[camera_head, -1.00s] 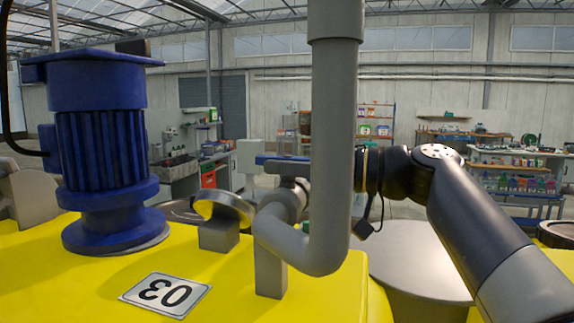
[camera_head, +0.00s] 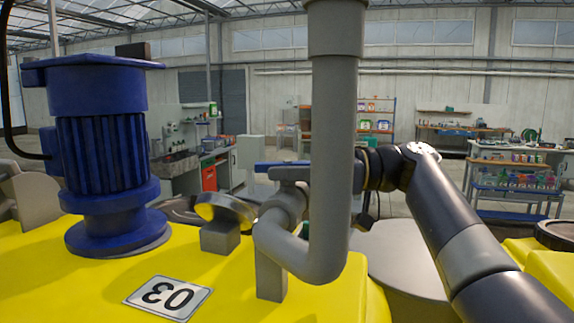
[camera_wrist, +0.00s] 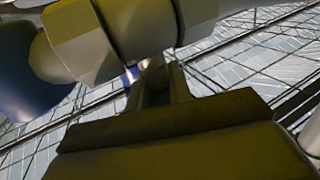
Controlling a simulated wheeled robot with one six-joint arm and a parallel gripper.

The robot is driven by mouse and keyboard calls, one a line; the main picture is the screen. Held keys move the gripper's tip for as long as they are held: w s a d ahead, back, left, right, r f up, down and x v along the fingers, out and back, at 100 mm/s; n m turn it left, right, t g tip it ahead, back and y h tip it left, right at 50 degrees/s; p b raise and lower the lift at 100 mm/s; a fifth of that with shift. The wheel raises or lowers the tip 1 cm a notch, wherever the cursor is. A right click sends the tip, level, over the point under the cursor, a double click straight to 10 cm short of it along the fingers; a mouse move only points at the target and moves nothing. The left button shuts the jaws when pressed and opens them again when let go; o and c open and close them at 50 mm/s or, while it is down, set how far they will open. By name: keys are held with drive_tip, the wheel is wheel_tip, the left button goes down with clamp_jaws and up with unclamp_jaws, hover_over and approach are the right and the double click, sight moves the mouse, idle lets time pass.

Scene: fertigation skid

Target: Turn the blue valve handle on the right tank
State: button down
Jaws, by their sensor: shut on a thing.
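The blue valve handle (camera_head: 284,170) sits on top of a grey valve (camera_head: 284,207) on the yellow tank, to the right of the blue motor. The handle's right end is hidden behind the upright grey pipe. My arm comes in from the right, and the pipe hides my fingers in the head view. In the wrist view my gripper (camera_wrist: 158,88) has its two fingers close together below the large valve or pipe fitting (camera_wrist: 125,30). A small bit of blue handle (camera_wrist: 131,75) shows at the fingertips, and my gripper is shut on it.
The upright grey pipe (camera_head: 332,130) stands directly in front of my gripper. The blue motor (camera_head: 105,150), a round gauge (camera_head: 225,209) and a "03" plate (camera_head: 168,296) are on the yellow tank (camera_head: 220,270). Benches and shelves stand well behind.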

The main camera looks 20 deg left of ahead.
drive_tip(key=c, duration=1.4)
unclamp_jaws()
drive_tip(key=shift+o, duration=0.2)
drive_tip(key=b+v, duration=0.1)
drive_tip(key=v, duration=1)
drive_tip(key=shift+a, duration=0.2)
drive_tip(key=x, duration=1.1)
drive_tip(key=shift+s+p, duration=0.1)
drive_tip(key=shift+p, duration=0.3)
drive_tip(key=shift+d+f+m+t+b, duration=0.1)
drive_tip(key=shift+f+m+t+b, duration=0.05)
drive_tip(key=shift+m+t+b, duration=0.2)
drive_tip(key=shift+d+m+t+y, duration=0.15)
drive_tip(key=shift+m+t+y, duration=0.35)
drive_tip(key=shift+t, duration=0.35)
drive_tip(key=shift+t+b, duration=0.3)
drive_tip(key=shift+b, duration=0.05)
